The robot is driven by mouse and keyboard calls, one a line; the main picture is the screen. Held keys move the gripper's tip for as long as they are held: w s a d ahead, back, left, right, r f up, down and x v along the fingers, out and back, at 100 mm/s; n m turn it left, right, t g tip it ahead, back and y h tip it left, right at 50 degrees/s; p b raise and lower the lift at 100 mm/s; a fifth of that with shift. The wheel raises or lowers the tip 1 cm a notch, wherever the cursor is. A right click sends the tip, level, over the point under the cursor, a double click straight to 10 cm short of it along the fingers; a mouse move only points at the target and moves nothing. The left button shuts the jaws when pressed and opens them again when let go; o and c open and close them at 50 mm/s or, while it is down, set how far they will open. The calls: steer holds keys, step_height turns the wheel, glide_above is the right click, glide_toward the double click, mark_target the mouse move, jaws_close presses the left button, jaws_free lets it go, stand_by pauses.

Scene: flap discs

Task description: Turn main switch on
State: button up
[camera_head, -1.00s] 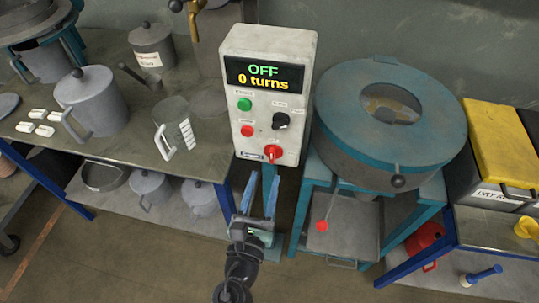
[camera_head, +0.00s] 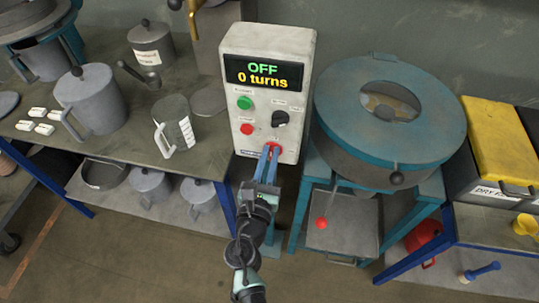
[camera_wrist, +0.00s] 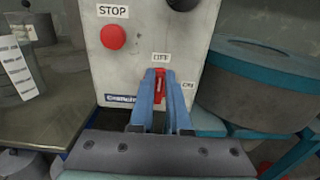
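The main switch is a red rotary handle (camera_wrist: 160,84) low on the front of a pale control box (camera_head: 237,128). In the wrist view its handle stands upright below the OFF label, with the ON label to its right. In the head view the switch is mostly hidden by my fingers. The box's display (camera_head: 263,74) reads OFF and 0 turns. My gripper (camera_wrist: 162,75) is at the switch, its two blue fingers drawn in on either side of the red handle and apparently closed on it.
A red STOP button (camera_wrist: 113,37) sits up and left of the switch. A black knob (camera_head: 280,119) and green button (camera_head: 244,103) are higher. A round teal-lidded machine (camera_head: 440,115) stands close right. A bench with pots (camera_head: 92,98) and a jug (camera_head: 174,125) is left.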

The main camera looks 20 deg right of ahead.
jaws_close()
steer(key=shift+s+d+f+m+b, duration=0.2)
steer(key=shift+d+f+m+b, duration=0.15)
steer(key=shift+m+b, duration=2.2)
steer(key=shift+s+d+f+m+b, duration=0.3)
steer(key=shift+m+b, duration=1.4)
steer(key=shift+m, duration=1.7)
steer(key=shift+s+d+f+m+b, duration=0.15)
steer(key=shift+f+m+b, duration=0.25)
steer(key=shift+m+b, duration=2.15)
steer(key=shift+w+m+p, duration=0.1)
steer(key=shift+m+p, duration=0.25)
steer(key=shift+m, duration=0.25)
steer(key=o, duration=0.6)
jaws_free()
